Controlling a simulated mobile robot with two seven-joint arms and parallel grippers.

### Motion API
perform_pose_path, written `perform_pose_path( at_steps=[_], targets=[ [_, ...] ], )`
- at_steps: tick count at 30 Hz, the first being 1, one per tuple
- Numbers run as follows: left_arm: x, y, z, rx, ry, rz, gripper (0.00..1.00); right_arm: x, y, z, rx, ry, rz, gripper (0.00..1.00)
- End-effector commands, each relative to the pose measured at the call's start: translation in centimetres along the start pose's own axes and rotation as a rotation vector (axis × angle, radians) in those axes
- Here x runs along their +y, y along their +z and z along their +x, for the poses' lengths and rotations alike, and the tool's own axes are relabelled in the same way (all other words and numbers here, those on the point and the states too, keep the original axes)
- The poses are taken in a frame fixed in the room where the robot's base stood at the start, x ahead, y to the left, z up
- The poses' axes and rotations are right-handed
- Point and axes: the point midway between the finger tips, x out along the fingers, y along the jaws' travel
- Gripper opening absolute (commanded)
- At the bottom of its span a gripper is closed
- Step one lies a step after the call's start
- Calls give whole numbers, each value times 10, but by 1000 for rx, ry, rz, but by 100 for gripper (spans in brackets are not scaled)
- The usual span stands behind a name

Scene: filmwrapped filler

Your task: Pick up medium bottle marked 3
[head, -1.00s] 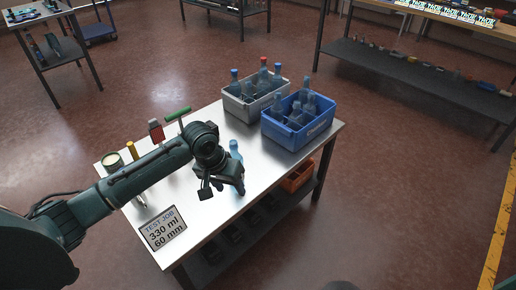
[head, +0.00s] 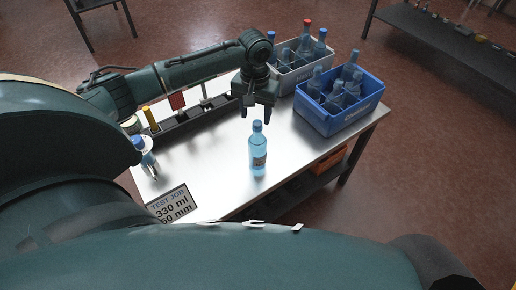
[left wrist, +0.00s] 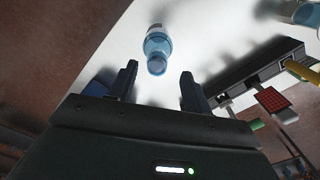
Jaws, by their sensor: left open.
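A light blue bottle (head: 258,152) with a blue cap and a dark label stands upright on the metal table (head: 215,180). Any number on its label is too small to read. My left gripper (head: 258,112) is open and empty, above the table and beyond the bottle in the head view. In the left wrist view the bottle (left wrist: 157,48) shows past and between the open fingers (left wrist: 157,82), apart from both. Which bottle is marked 3 cannot be told. My right gripper is not in view.
A grey crate (head: 299,73) and a blue crate (head: 340,118), both holding several bottles, stand at the table's right end. A blue-capped item (head: 146,160) and a test job sign (head: 173,205) are at the left.

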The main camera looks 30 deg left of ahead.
Motion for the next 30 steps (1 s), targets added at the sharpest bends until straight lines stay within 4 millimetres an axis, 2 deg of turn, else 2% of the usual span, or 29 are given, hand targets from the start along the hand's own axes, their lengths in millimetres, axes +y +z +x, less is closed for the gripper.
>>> perform_pose_path(
  at_steps=[6, 15, 24, 30],
  targets=[
    [1, 0, 16, -1, 0, 1, 49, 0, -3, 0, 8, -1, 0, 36],
    [3, -3, 58, -1, -1, 1, 49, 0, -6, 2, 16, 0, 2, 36],
    [3, -3, 62, 2, -1, 2, 49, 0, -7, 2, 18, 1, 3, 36],
    [3, -3, 62, 1, -1, 2, 33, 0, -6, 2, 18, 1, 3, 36]
  ],
)
